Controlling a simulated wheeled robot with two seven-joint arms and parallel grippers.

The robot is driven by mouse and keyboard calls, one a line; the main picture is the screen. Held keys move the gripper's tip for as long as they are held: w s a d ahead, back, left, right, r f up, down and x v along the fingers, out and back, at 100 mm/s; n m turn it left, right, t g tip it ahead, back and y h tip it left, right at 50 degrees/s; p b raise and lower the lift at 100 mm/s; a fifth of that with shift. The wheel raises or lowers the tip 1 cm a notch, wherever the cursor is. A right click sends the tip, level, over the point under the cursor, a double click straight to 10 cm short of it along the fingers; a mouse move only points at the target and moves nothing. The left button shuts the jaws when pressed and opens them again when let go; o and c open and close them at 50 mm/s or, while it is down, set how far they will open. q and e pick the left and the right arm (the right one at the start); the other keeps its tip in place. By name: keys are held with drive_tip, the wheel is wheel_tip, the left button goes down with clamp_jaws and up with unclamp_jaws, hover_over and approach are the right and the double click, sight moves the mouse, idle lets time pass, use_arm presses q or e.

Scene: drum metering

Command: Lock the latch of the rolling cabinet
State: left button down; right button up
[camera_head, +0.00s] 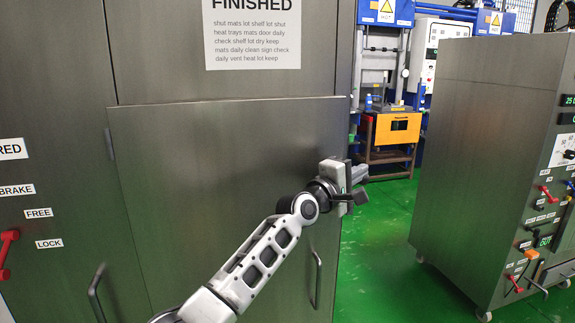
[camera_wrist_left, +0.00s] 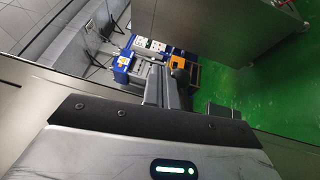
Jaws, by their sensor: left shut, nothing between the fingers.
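The rolling cabinet (camera_head: 170,200) is a large brushed-steel body with a door panel that fills the left and middle of the head view. My left gripper (camera_head: 358,184) is at the door's right edge, above the curved door handle (camera_head: 317,280). It is shut with nothing held. It also shows in the left wrist view (camera_wrist_left: 172,85), near the steel surface. I cannot make out a latch clearly; the gripper and wrist cover part of the door edge. My right gripper is not in view.
A red lever (camera_head: 7,250) sits at the far left beside labels reading BRAKE, FREE and LOCK. Another curved handle (camera_head: 97,292) is at the lower left. A second steel cabinet (camera_head: 480,150) stands at the right. Green floor (camera_head: 385,240) lies open between them. An orange cart (camera_head: 393,130) is behind.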

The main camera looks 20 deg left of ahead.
sight(367, 181)
use_arm(q)
drive_tip(key=shift+w+d+f, duration=0.25)
drive_tip(key=shift+d+f, duration=0.15)
drive_tip(key=shift+f, duration=0.2)
drive_tip(key=shift+w+d+f, duration=0.25)
drive_tip(key=shift+d+f, duration=0.1)
drive_tip(key=shift+f, duration=0.25)
drive_tip(key=f, duration=0.1)
drive_tip(key=f+g, duration=0.1)
drive_tip(key=d+f+m+p, duration=0.1)
drive_tip(key=shift+w+g+y, duration=0.3)
drive_tip(key=shift+g+y, duration=0.1)
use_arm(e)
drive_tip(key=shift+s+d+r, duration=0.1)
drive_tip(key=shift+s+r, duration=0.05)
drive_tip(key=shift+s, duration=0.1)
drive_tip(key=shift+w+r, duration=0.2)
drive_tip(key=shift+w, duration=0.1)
